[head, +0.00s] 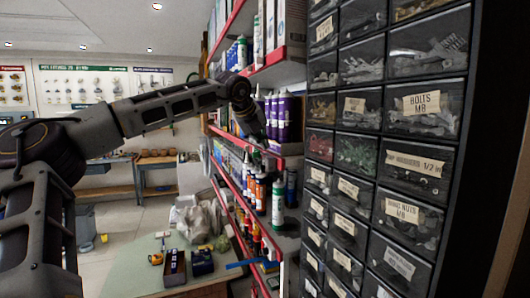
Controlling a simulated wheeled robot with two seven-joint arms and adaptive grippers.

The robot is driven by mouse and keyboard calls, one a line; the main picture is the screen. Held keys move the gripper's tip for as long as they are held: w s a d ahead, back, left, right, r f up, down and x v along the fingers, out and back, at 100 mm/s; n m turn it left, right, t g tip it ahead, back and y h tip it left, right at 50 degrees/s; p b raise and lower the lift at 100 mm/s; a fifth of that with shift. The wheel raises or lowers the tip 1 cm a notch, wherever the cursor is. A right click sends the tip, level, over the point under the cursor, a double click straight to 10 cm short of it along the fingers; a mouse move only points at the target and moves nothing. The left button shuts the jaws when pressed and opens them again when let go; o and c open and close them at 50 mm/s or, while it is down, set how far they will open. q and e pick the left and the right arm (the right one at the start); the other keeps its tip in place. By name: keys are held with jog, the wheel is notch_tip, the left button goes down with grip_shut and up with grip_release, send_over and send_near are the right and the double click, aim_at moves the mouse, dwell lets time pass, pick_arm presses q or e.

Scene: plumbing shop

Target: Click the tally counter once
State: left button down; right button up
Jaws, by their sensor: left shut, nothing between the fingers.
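My left arm reaches in from the left to the shelf rack. Its gripper (258,132) points down and away at the front of a shelf, beside dark purple tubes (285,118). The fingers are small and dark here, closed together with nothing seen between them. I cannot pick out the tally counter; it may be hidden behind the gripper or too small to tell. My right gripper is not in view.
A tall black cabinet of labelled clear drawers (403,212) stands close on the right. The red-edged shelf rack (231,184) holds bottles and tubes. A green-topped table (125,270) with a yellow tool (156,258) and dark boxes is below. Workbenches stand at the back.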

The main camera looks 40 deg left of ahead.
pick_arm(q)
jog(key=shift+r, duration=0.35)
notch_tip(320, 180, up, 6)
jog(key=p, duration=0.4)
dwell(0.7)
jog(key=shift+f, duration=0.15)
dwell(0.8)
